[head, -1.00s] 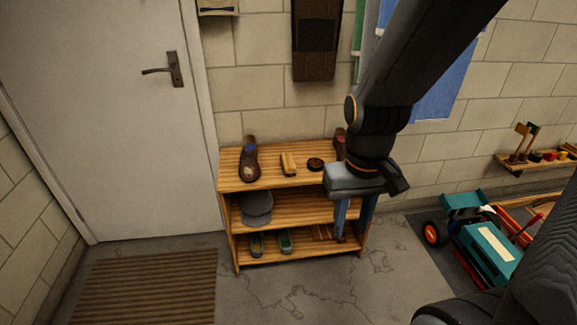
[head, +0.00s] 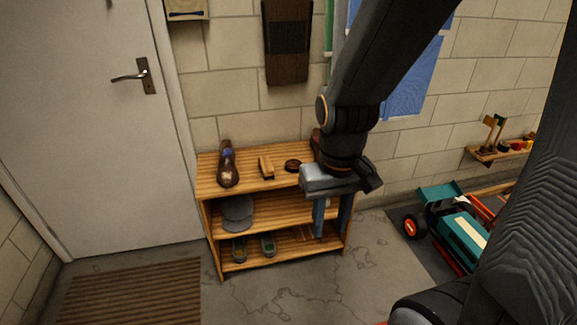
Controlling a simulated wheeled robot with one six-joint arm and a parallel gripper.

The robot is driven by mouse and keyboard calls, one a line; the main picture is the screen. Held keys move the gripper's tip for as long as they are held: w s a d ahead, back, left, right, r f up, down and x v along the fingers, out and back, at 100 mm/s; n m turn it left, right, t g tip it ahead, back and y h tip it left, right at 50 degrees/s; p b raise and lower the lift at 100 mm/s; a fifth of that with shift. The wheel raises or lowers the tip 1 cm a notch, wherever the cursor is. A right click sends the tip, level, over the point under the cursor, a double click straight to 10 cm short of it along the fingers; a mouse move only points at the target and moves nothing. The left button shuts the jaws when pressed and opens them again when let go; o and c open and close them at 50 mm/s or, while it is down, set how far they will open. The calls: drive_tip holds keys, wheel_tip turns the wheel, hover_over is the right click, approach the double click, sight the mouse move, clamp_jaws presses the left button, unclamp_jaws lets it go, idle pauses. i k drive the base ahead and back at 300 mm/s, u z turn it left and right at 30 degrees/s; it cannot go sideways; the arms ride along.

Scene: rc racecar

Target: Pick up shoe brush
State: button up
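The shoe brush (head: 266,167), a small light-wood block with a paler side, lies on the top board of the wooden shelf (head: 250,181). It sits between a brown shoe (head: 227,165) on its left and a small dark round tin (head: 293,166) on its right. My gripper (head: 332,230) hangs pointing down in front of the shelf's right end, to the right of the brush and apart from it. Its two fingers are spread with a gap between them and nothing is seen in it. My gripper hides the right end of the top board, with part of a dark brown item behind it.
A door (head: 90,130) and brown mat (head: 130,295) are at left. A teal and red racecar (head: 455,225) stands at right. The floor before the shelf is clear.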

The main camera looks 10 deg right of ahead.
sight(266, 167)
drive_tip(key=k, duration=0.55)
drive_tip(key=z, duration=0.6)
drive_tip(key=i, duration=1.5)
drive_tip(key=u, duration=0.85)
drive_tip(key=i, duration=0.5)
drive_tip(key=u, duration=0.35)
